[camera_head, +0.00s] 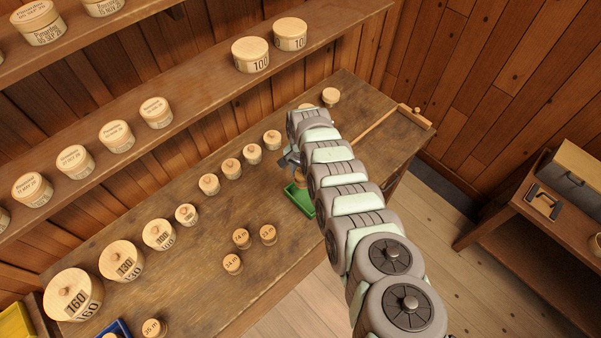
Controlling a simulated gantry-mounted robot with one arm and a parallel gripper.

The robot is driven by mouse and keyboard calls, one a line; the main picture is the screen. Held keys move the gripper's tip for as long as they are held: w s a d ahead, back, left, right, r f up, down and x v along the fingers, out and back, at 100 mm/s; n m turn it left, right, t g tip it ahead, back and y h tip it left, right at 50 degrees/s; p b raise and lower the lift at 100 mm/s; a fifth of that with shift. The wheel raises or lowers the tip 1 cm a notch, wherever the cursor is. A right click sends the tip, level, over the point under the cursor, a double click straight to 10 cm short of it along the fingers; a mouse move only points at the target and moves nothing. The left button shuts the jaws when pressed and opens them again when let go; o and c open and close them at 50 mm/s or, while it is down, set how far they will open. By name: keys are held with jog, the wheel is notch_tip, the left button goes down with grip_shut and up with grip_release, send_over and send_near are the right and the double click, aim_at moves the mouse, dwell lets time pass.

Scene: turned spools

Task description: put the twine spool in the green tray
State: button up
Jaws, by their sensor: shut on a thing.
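The green tray (299,200) lies on the wooden bench, partly hidden behind my arm. My gripper (291,164) is over the tray's far side, mostly hidden by my own arm links. It is shut on a small brown thing (299,179), of which only a little shows at the tray. I cannot tell whether this is the twine spool, or whether it touches the tray floor. Small wooden pieces with metre labels (241,237) stand on the bench to the left of the tray.
A row of round lidded wooden boxes (158,234) runs along the back of the bench (205,280). A blue tray (119,328) and a yellow tray (15,321) lie at the lower left. Shelves (200,85) with more boxes hang behind. A wooden rod (375,126) lies at the right end.

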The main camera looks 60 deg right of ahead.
notch_tip(320, 180, down, 10)
jog(key=b, duration=0.8)
jog(key=shift+r+b, duration=0.15)
jog(key=shift+b, duration=0.2)
jog(key=o, duration=1.5)
jog(key=shift+c, duration=0.2)
jog(key=shift+r, duration=0.1)
notch_tip(320, 180, up, 9)
jog(key=p, duration=0.9)
jog(key=shift+w, duration=0.1)
